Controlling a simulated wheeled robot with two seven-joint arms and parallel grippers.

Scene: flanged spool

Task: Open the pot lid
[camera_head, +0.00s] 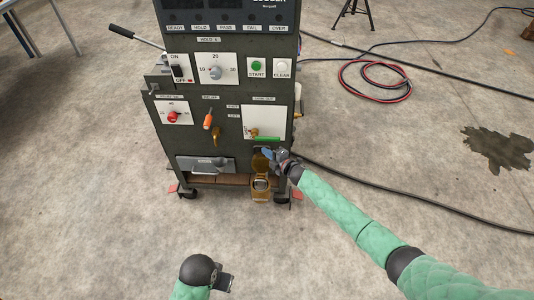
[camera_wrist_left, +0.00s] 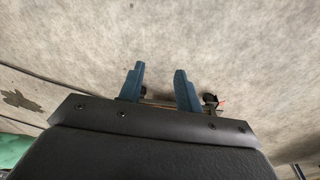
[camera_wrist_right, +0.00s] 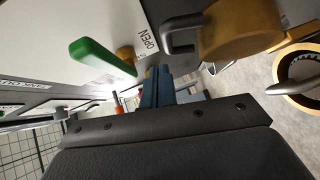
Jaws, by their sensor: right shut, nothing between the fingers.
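A small brass pot (camera_head: 260,190) stands low at the front of the dark machine, right of centre. Its open mouth shows in the right wrist view (camera_wrist_right: 283,88). A brass lid (camera_head: 261,163) stands raised behind and above the mouth; it also shows in the right wrist view (camera_wrist_right: 240,28) with a dark loop handle (camera_wrist_right: 181,34). My right gripper (camera_head: 268,153) is shut and empty beside the raised lid, its fingers (camera_wrist_right: 156,88) just below the handle in the wrist picture; contact is unclear. My left gripper (camera_wrist_left: 160,88) is open and empty over bare floor, far from the pot.
A black cable (camera_head: 400,190) runs across the floor at right. The floor in front is clear.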

